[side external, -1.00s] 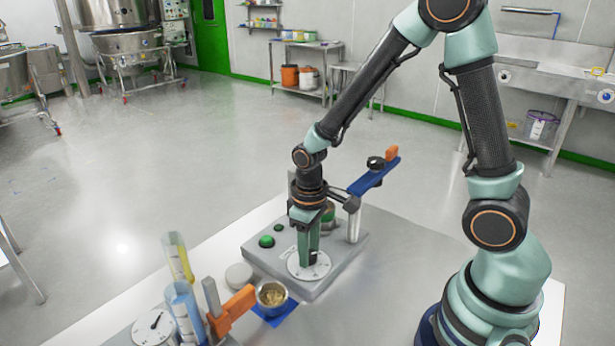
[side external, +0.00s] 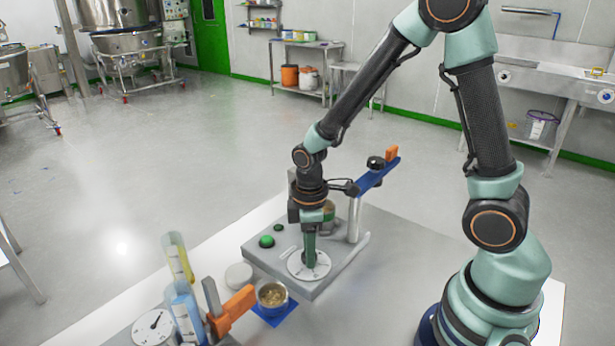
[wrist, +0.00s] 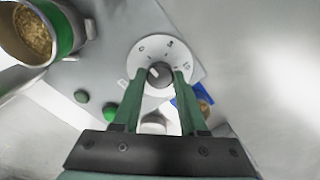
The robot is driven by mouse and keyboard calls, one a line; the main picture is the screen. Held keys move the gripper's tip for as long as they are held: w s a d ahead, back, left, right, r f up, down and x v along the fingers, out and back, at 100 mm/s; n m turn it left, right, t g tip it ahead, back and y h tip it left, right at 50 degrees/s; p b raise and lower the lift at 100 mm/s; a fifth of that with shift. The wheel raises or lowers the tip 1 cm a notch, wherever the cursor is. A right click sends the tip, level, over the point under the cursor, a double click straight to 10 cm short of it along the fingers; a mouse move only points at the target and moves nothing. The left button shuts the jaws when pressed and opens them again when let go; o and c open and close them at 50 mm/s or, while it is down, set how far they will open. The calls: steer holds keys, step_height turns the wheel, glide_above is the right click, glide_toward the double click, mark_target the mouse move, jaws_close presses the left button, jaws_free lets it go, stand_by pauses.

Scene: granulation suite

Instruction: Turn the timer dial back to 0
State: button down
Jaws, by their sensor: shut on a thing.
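The timer dial (side external: 296,268) is a white marked disc on a grey base unit (side external: 330,285). In the wrist view the disc (wrist: 152,48) shows printed numbers, partly too small to read, and a dark centre knob (wrist: 160,74) with a pale pointer mark. The mark appears to point up and left, but its exact reading cannot be told. My gripper (side external: 310,262) points straight down over the dial. In the wrist view its two green fingers (wrist: 159,76) sit on either side of the knob, shut on it. In the side view the fingers hide the knob.
Green buttons (side external: 266,241) sit left of the dial. A post carries a blue arm (side external: 373,175) behind it. A small cup of granules (side external: 271,296) on a blue mat, an orange clamp (side external: 232,308), cylinders (side external: 184,305) and another dial (side external: 153,328) stand at front left.

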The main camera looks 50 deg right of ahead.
stand_by(0.4)
steer(key=shift+c, duration=2.2)
jaws_free()
step_height(320, 180, up, 12)
steer(key=shift+r, duration=0.1)
steer(key=s+d+r+m+t, duration=0.2)
steer(key=s+r+m+t, duration=0.2)
steer(key=r+m, duration=0.4)
steer(key=shift+s+m+t, duration=0.25)
steer(key=shift+m+t, duration=0.25)
steer(key=shift+t, duration=0.3)
